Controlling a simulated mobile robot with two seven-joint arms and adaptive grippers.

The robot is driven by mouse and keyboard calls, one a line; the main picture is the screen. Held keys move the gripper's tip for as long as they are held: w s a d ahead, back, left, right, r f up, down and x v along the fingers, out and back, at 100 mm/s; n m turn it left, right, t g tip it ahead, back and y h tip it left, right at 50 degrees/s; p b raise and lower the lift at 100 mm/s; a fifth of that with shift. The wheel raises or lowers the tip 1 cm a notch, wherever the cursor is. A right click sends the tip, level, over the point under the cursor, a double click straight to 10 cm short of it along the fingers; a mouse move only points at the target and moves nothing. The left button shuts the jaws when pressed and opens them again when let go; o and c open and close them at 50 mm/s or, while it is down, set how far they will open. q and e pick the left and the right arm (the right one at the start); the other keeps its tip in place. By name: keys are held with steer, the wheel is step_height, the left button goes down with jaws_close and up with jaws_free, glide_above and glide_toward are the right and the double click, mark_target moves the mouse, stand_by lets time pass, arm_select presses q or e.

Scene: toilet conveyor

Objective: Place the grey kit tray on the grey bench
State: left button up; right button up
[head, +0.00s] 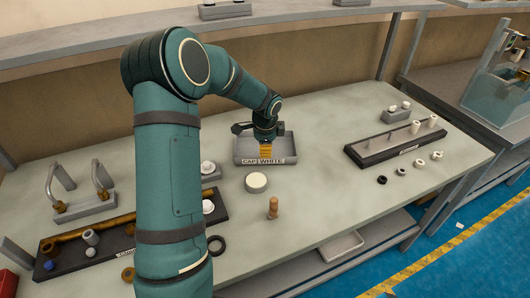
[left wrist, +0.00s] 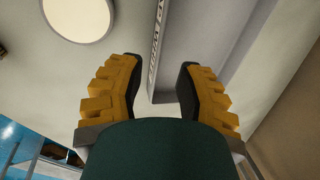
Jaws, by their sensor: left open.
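A grey tray (head: 287,150) with a front label that seems to read "CAP WHITE" sits on the pale grey bench top (head: 325,195), near the bench's middle. My left gripper (head: 265,151) is at this tray, its yellow fingers pointing down and hiding part of it. In the left wrist view the gripper (left wrist: 160,75) is open, and the tray's labelled wall (left wrist: 154,55) shows between and beyond the fingers. I cannot tell whether they touch it. Another light grey tray (head: 342,246) lies on the lower shelf. My right gripper is not in view.
A round white disc (head: 256,182) and a small wooden figure (head: 273,208) stand in front of the labelled tray. A dark rack (head: 375,155) with white pieces is at right. A dark board (head: 75,262) with parts is at left.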

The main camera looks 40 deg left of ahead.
arm_select(q)
steer(key=v, duration=0.5)
steer(key=shift+r+p, duration=0.35)
steer(key=shift+r, duration=0.05)
